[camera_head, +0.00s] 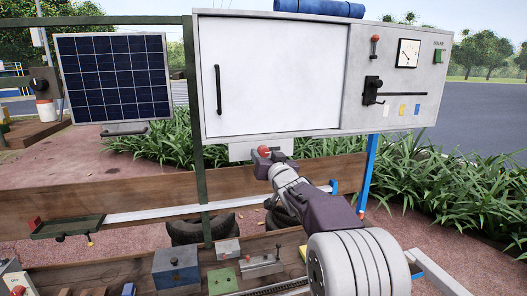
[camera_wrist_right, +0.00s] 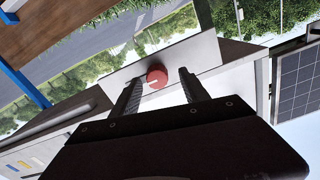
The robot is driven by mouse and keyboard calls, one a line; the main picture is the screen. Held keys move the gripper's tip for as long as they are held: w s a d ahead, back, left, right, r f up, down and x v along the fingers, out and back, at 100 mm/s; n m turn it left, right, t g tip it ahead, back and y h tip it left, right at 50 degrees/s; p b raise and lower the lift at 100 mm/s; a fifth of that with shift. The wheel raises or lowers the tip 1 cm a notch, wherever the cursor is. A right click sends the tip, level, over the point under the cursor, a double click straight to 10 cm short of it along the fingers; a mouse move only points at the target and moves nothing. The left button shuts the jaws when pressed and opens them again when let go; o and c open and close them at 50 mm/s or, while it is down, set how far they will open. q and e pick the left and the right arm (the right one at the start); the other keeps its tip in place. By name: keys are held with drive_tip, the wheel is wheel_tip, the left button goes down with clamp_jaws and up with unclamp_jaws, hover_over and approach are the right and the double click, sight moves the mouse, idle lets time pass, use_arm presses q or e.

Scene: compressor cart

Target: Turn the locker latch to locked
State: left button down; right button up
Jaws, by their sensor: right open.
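The locker (camera_head: 275,75) is a white cabinet with a large door and a black vertical handle (camera_head: 218,90). A pale plate (camera_head: 240,151) hangs under its lower edge and carries a red round knob (camera_head: 264,150), which appears to be the latch. In the right wrist view the knob (camera_wrist_right: 157,77) shows a short pale mark on its face. My right gripper (camera_head: 271,162) is open at the knob, with one finger on each side of it. The fingers look apart from it; contact is hard to tell. In the head view the gripper partly hides the knob. My left gripper is out of view.
The panel right of the door holds a gauge (camera_head: 408,53), a red-topped lever (camera_head: 375,46) and a black handle (camera_head: 372,90). A solar panel (camera_head: 112,77) stands left. A wooden rail (camera_head: 110,187) runs below the locker. Boxes, including a blue-grey one (camera_head: 176,268), sit lower down.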

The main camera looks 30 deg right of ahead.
drive_tip(key=shift+w+d, duration=0.3)
drive_tip(key=shift+w, duration=0.25)
drive_tip(key=shift+w+d+f, duration=0.15)
drive_tip(key=shift+w+d, duration=0.1)
drive_tip(key=shift+d, duration=0.05)
drive_tip(key=shift+s+a, duration=0.15)
drive_tip(key=shift+a, duration=0.05)
drive_tip(key=shift+c, duration=0.6)
drive_tip(key=shift+a, duration=0.1)
drive_tip(key=c, duration=0.6)
clamp_jaws()
